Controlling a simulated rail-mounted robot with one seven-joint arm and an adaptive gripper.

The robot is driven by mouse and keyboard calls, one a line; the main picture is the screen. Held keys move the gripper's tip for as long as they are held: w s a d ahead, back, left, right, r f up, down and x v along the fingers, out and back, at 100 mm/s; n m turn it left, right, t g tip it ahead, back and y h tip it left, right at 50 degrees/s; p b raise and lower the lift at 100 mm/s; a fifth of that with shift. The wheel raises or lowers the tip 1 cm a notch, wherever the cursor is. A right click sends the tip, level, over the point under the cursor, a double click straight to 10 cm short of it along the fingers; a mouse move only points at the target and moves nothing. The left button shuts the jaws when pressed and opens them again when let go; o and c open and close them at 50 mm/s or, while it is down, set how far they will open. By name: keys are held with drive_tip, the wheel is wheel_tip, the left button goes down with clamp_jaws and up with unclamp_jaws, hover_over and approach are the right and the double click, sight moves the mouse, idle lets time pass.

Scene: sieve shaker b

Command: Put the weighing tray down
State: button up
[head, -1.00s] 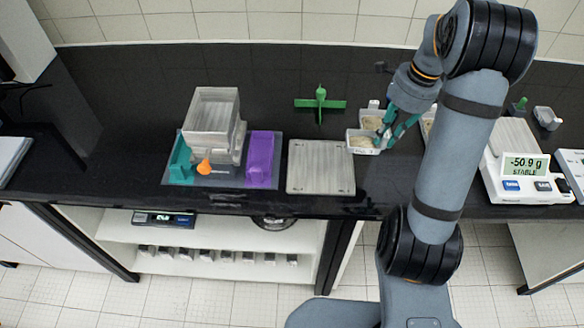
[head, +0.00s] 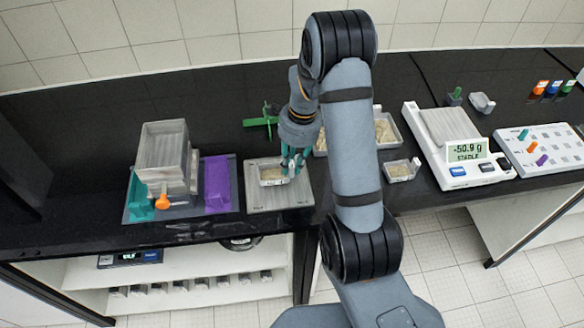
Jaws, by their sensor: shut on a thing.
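My gripper (head: 293,167) is shut on a small white weighing tray (head: 272,182) with tan granular material in it. The teal fingers hold the tray near its right end. The tray is level over the square grey plate (head: 262,205). I cannot tell whether its bottom touches the plate or is slightly above it. The fingers hide part of the tray's right side.
The sieve shaker (head: 165,160) with teal and purple blocks stands left of the plate. A green handled piece (head: 262,121) lies behind. Right of my arm are filled trays (head: 402,170) and a balance (head: 462,172) reading -50.9 g.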

drive_tip(key=shift+f, duration=1.45)
drive_tip(key=shift+f, duration=0.2)
drive_tip(key=o, duration=0.9)
drive_tip(key=shift+c, duration=0.2)
drive_tip(key=r, duration=0.4)
drive_tip(key=d+r+b, duration=0.1)
drive_tip(key=r, duration=0.7)
drive_tip(key=shift+s+d+r, duration=0.1)
drive_tip(key=shift+d+r, duration=0.1)
drive_tip(key=shift+d, duration=0.1)
drive_tip(key=shift+f, duration=0.15)
